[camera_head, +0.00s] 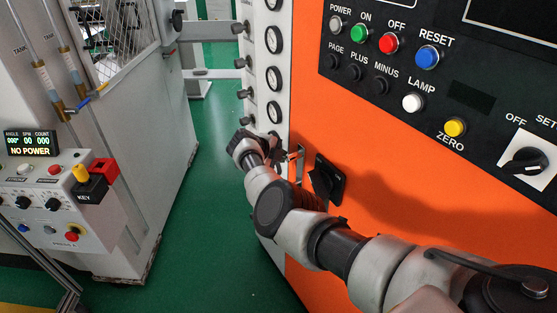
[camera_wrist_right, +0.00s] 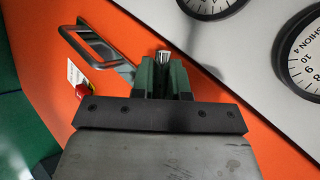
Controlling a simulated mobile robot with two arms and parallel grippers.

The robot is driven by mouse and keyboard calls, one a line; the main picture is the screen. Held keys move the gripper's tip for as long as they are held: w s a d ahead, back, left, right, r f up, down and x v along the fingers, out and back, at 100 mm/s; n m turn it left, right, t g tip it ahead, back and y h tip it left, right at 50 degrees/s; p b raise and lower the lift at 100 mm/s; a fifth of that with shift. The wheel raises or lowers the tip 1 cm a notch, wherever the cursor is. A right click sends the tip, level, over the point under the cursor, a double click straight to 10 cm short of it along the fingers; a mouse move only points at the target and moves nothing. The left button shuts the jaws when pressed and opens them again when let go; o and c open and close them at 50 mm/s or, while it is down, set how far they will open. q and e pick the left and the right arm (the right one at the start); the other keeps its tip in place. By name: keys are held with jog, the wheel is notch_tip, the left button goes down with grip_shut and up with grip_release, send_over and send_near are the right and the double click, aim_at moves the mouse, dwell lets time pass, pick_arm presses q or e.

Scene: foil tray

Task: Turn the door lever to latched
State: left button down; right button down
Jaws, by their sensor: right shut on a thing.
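My right gripper (camera_head: 287,155) is at the left edge of the orange door, beside the white gauge strip. In the right wrist view its green fingers (camera_wrist_right: 165,78) are closed around a short silver metal piece (camera_wrist_right: 164,57), which appears to be the door lever. Only its tip shows between the fingers; the rest is hidden. In the head view my arm and gripper cover most of the lever, so its angle cannot be told. My left gripper is not in view.
Gauges (camera_head: 273,78) line the strip. Green floor (camera_head: 215,180) is clear at left.

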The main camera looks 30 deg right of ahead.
jog(key=shift+s+f+n+g+b, duration=0.35)
jog(key=shift+f+n+g+b, duration=0.35)
jog(key=shift+b, duration=0.75)
jog(key=shift+r, duration=0.15)
jog(key=c, duration=1.1)
grip_release()
jog(key=shift+d, duration=0.1)
jog(key=shift+c, duration=0.2)
jog(key=v, duration=1)
jog(key=shift+a+r, duration=0.3)
